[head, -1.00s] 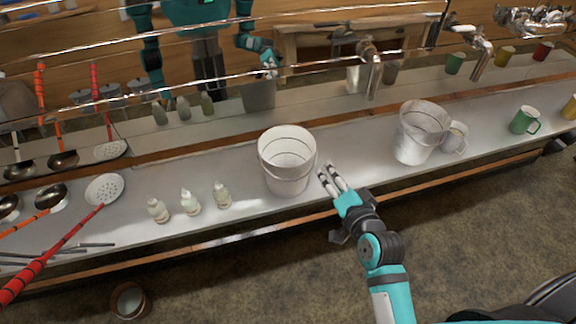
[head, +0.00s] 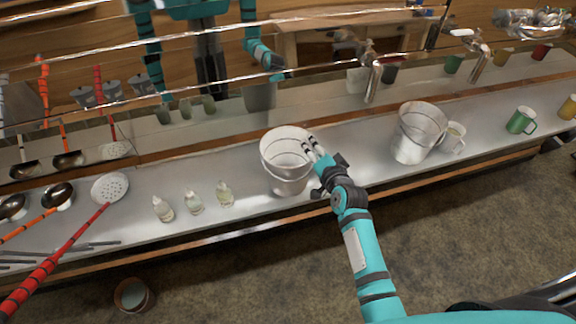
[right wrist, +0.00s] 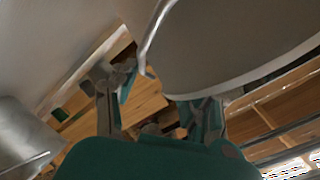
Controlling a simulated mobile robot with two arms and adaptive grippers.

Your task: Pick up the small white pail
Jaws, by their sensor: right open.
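The white pail (head: 284,172) stands upright on the metal counter in the head view, with its wire handle hanging down its front. My right gripper (head: 312,147) is open at the pail's right side, its fingertips overlapping the right rim in the picture. I cannot tell whether they touch it. In the right wrist view the pail (right wrist: 235,45) fills the upper right as a large grey curved wall with a pale rim edge and wire. The open fingers (right wrist: 155,100) show below and left of it, partly hidden behind it. My left gripper is not in view.
A second, greyer pail (head: 414,136) stands to the right beside a pale mug (head: 453,138). A green mug (head: 521,120) is farther right. Several small bottles (head: 194,202) stand left of the white pail, with ladles and a red-handled skimmer (head: 110,188) beyond. A mirrored panel runs behind.

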